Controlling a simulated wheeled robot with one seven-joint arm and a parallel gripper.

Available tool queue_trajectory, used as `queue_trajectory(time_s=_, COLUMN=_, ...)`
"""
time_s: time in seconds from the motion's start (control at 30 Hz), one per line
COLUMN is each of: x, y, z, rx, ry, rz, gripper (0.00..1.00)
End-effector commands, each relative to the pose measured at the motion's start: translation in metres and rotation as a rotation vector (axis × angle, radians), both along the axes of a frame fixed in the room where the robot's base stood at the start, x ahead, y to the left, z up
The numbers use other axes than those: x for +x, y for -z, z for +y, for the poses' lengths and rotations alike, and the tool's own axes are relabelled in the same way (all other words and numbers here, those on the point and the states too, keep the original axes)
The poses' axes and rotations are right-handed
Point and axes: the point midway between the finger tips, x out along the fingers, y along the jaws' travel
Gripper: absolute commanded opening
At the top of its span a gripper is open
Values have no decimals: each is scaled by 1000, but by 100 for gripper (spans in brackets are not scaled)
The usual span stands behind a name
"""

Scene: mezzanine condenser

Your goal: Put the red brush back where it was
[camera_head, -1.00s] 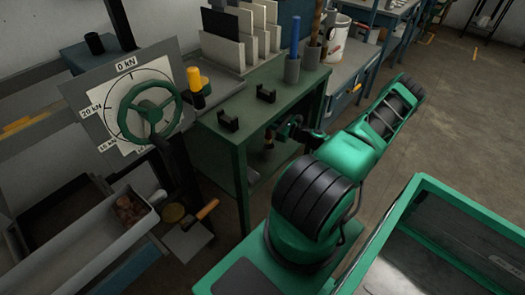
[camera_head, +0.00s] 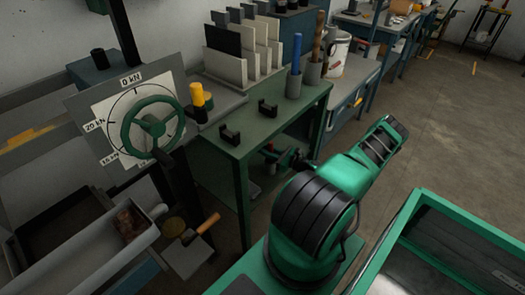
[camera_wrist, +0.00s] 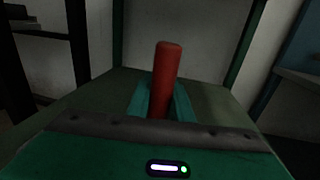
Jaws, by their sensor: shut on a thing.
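The red brush (camera_wrist: 165,75) shows in the wrist view as a red, round-ended handle standing between two green fingers. My gripper (camera_wrist: 163,100) is shut on it. Its lower part and any bristles are hidden behind the gripper body. In the head view my gripper (camera_head: 281,160) is small and dark, at the open side of the green bench and below its top. A bit of red shows there. Two black cradles (camera_head: 230,137) (camera_head: 267,109) on the bench top look empty.
A blue-handled tool (camera_head: 295,55) and a brown-handled one (camera_head: 317,35) stand in grey cups at the bench's back right. A rack of upright plates (camera_head: 245,45) is behind. A dial with a green handwheel (camera_head: 152,128) stands left. Floor is clear at right.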

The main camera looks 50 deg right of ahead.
Motion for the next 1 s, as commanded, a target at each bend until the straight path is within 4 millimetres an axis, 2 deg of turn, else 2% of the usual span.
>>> queue_trajectory(time_s=0.17, x=0, y=2, z=0, rx=0, ry=0, rz=0, gripper=0)
queue_trajectory(time_s=0.2, x=0, y=2, z=0, rx=0, ry=0, rz=0, gripper=29)
queue_trajectory(time_s=0.23, x=0, y=2, z=0, rx=0, ry=0, rz=0, gripper=36)
queue_trajectory(time_s=0.27, x=0, y=2, z=0, rx=0, ry=0, rz=0, gripper=38)
queue_trajectory(time_s=0.57, x=0, y=0, z=0, rx=0, ry=0, rz=0, gripper=38)
queue_trajectory(time_s=0.67, x=-5, y=0, z=-2, rx=0, ry=1, rz=1, gripper=38)
queue_trajectory(time_s=0.77, x=-18, y=0, z=-5, rx=0, ry=3, rz=1, gripper=38)
queue_trajectory(time_s=1.0, x=-64, y=0, z=-16, rx=1, ry=3, rz=1, gripper=38)
